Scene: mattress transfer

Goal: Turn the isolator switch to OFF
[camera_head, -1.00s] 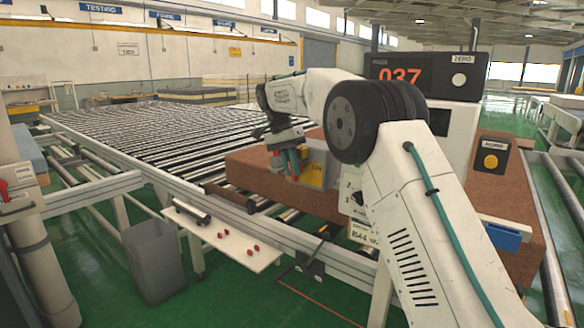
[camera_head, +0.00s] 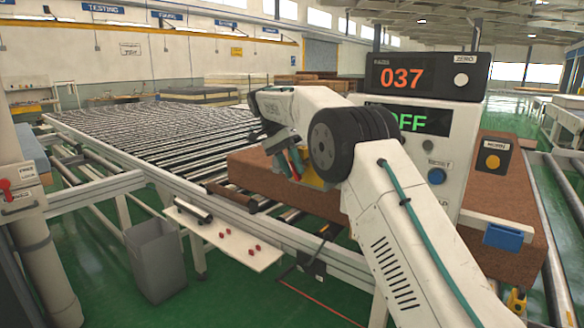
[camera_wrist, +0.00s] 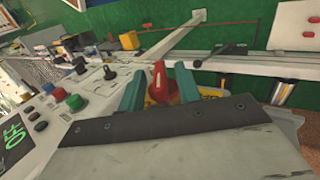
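The isolator switch has a red handle (camera_wrist: 159,80) on a yellow plate (camera_wrist: 207,93) in the wrist view. My gripper (camera_wrist: 160,88) has its two teal fingers on either side of the red handle. Gaps show between handle and fingers, so it looks open around the handle, not clamped. In the head view my gripper (camera_head: 291,163) is low beside the console (camera_head: 462,140), with a bit of red between the fingers and yellow just right of them. My arm hides most of the switch there. The handle's position marks are not readable. A green display (camera_head: 418,121) reads OFF, partly covered by my arm.
A brown mattress block (camera_head: 255,170) lies on the roller conveyor (camera_head: 150,130) behind my gripper. The console carries a blue button (camera_head: 436,176). A grey bin (camera_head: 157,260) stands at left.

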